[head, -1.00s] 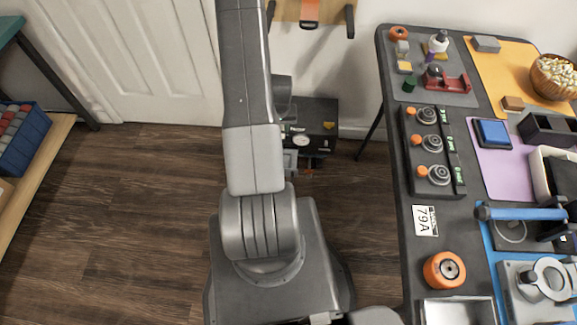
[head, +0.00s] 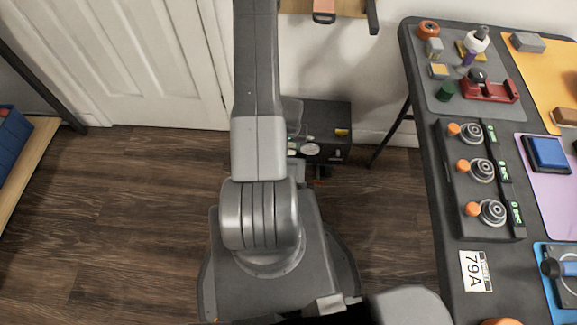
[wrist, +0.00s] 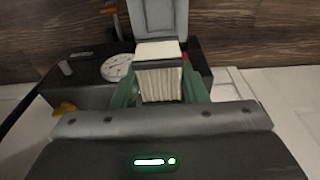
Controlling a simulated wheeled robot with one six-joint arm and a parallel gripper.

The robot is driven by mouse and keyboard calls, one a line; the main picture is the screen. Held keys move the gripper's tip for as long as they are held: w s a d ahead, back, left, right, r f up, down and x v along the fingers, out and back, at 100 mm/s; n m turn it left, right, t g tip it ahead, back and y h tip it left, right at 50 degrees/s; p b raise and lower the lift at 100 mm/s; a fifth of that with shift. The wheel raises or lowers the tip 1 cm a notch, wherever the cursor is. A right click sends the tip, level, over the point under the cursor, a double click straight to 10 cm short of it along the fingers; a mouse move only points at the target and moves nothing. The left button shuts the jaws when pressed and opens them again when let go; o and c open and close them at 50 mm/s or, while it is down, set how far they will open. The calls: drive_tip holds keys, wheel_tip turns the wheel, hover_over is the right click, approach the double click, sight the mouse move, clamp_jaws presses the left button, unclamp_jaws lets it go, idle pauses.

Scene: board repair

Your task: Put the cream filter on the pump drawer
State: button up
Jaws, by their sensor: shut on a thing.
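In the wrist view, the cream filter (wrist: 162,85) is a pleated block with a dark band near its top. My gripper (wrist: 160,92) is shut on it, with green fingers at its two sides. The pump (wrist: 85,70) is a black box with a round white gauge, behind the fingers. A grey drawer (wrist: 160,17) juts from the pump just beyond the filter. I cannot tell whether the filter touches it. In the head view, the pump (head: 330,117) stands on the floor by the wall, partly hidden by my arm. My gripper and the filter cannot be made out there.
The dark worktable (head: 450,262) stands at the right with knobs, a red tool and coloured mats on it. A wooden shelf (head: 345,8) is on the wall above the pump. A blue bin (head: 12,140) is at the far left. The wooden floor (head: 120,220) at left is clear.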

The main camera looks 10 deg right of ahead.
wheel_tip(320, 180, down, 12)
drive_tip(key=b, duration=1.1)
drive_tip(key=shift+b, duration=0.3)
drive_tip(key=shift+f+b, duration=1.45)
drive_tip(key=shift+f, duration=1.25)
drive_tip(key=shift+f, duration=0.2)
drive_tip(key=o, duration=1)
drive_tip(key=shift+c, duration=0.2)
wheel_tip(320, 180, up, 12)
drive_tip(key=s+p, duration=0.1)
drive_tip(key=p, duration=0.5)
drive_tip(key=shift+s+a+r, duration=0.15)
drive_tip(key=shift+s+a, duration=0.1)
drive_tip(key=shift+s, duration=0.15)
